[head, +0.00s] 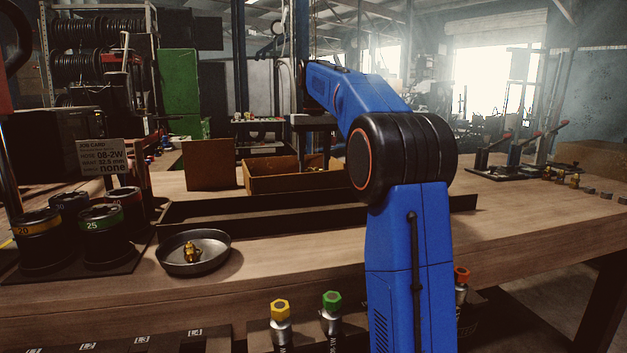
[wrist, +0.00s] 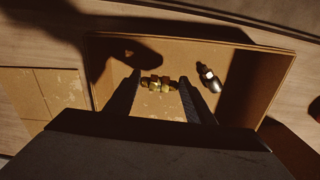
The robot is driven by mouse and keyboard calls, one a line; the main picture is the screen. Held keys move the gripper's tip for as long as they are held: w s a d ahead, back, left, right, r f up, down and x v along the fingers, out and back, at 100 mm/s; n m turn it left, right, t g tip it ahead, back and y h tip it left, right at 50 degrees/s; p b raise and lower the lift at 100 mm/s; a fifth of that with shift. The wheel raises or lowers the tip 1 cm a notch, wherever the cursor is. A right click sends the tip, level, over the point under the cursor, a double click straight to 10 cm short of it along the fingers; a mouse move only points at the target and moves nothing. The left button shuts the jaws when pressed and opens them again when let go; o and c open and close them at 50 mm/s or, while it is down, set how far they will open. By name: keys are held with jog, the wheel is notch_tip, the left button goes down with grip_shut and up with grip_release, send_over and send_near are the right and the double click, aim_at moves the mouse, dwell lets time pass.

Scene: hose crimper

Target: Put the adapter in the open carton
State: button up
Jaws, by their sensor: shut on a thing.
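The open carton (head: 275,184) stands on the bench behind a low dark rail. It fills much of the wrist view (wrist: 277,63). My gripper (head: 313,160) points down over the carton's right part. In the wrist view my gripper (wrist: 160,81) is shut on the brass adapter (wrist: 158,83), which lies crosswise between the fingertips. The adapter appears over the carton's floor; whether it touches the floor I cannot tell. A silvery fitting with a pale nut (wrist: 210,78) lies in the carton, right of the fingers.
A round dark dish (head: 170,262) at the front holds another brass fitting (head: 192,252). A brown upright panel (head: 210,164) stands left of the carton. Die pots (head: 104,238) stand at the left. The long dark rail (head: 240,206) runs in front of the carton.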

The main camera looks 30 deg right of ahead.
jog(key=shift+f, duration=2.2)
jog(key=o, duration=1.1)
jog(key=shift+f, duration=0.1)
notch_tip(320, 180, up, 7)
jog(key=shift+r, duration=0.35)
